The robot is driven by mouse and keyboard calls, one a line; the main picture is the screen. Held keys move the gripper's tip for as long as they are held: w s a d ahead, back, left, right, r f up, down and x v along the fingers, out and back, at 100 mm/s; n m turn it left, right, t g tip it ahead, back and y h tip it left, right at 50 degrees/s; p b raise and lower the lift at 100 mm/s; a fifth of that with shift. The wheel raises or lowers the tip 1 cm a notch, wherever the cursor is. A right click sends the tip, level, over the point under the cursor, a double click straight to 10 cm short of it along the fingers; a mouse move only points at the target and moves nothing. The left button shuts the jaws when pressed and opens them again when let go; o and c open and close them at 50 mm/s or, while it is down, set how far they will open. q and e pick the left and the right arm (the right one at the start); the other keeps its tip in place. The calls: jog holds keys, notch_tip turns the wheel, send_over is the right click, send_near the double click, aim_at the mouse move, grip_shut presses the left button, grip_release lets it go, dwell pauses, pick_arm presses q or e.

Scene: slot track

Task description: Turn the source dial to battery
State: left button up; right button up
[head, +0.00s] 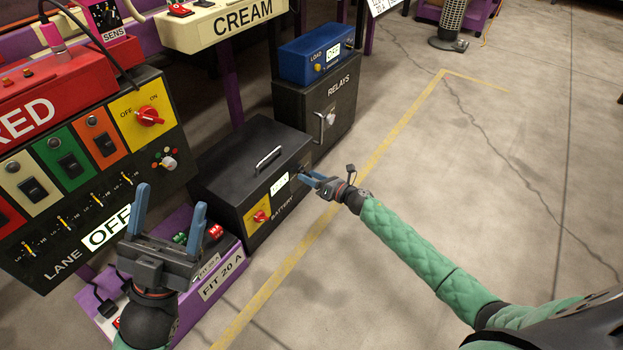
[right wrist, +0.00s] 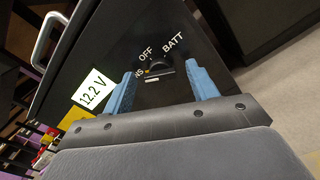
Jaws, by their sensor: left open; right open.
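The source dial (right wrist: 158,70) is a small dark knob on the front face of the black battery box (head: 238,165). In the right wrist view it lies between my right gripper's blue fingers (right wrist: 160,86). OFF is printed above the dial, BATT to its upper right, and a label ending in "NS" to its left. Which mark the dial points at is too small to tell. My right gripper (head: 312,181) is open at the box's front, and contact with the dial cannot be told. In the head view the gripper hides the dial. My left gripper (head: 170,205) is open and empty.
The lane panel (head: 75,215) stands at the left, near my left gripper. A red knob (head: 261,216) and a 12.2 V display (right wrist: 93,88) are beside the dial. The relays cabinet (head: 325,105) stands behind the box. The floor to the right is clear.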

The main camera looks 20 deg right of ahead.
jog(key=c, duration=1)
